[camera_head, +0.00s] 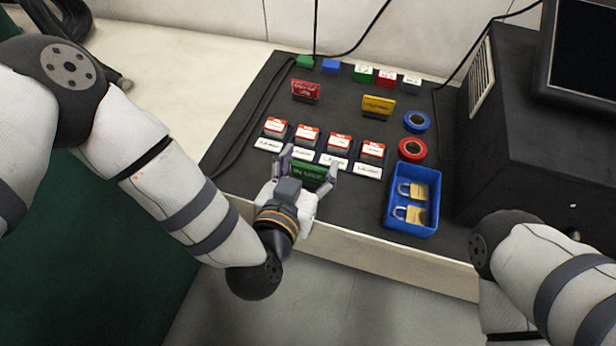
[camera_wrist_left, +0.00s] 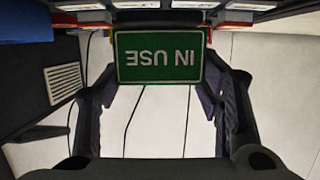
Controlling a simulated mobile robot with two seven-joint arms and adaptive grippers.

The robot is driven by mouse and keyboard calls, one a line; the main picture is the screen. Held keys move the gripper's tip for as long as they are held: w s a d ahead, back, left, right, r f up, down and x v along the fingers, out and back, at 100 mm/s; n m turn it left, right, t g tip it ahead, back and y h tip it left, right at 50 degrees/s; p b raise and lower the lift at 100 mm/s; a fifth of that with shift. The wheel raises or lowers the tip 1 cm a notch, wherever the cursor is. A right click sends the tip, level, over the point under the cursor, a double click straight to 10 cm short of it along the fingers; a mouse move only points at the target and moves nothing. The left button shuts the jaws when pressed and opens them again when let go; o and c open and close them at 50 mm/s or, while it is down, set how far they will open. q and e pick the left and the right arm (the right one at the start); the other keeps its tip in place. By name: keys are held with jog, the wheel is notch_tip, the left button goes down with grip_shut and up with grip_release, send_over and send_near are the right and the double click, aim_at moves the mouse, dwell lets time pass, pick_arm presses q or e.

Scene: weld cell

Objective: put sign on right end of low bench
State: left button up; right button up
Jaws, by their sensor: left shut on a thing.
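The green IN USE sign (camera_head: 307,174) is between the fingers of my left gripper (camera_head: 311,166), which is shut on it at the front edge of the dark-topped low bench (camera_head: 345,211). In the left wrist view the sign (camera_wrist_left: 159,55) reads upside down between the two fingers. I cannot tell whether its base touches the bench. A red sign (camera_head: 306,90) and a yellow sign (camera_head: 378,105) stand farther back on the bench. My right arm shows at the lower right, but its gripper is out of view.
Several red-and-white blocks with white labels (camera_head: 373,149) stand in a row just behind the sign. Blue tape (camera_head: 416,121), red tape (camera_head: 412,149) and a blue tray (camera_head: 414,225) with two padlocks lie at the right. A dark cabinet (camera_head: 523,130) stands beyond them.

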aim_at(307, 179)
pick_arm(q)
notch_tip(307, 179, down, 4)
jog(key=shift+w+r+b, duration=0.1)
jog(key=shift+w+b, duration=0.05)
jog(key=shift+b, duration=0.6)
jog(key=shift+r, duration=0.15)
jog(key=o, duration=1.2)
jog(key=shift+o, duration=0.2)
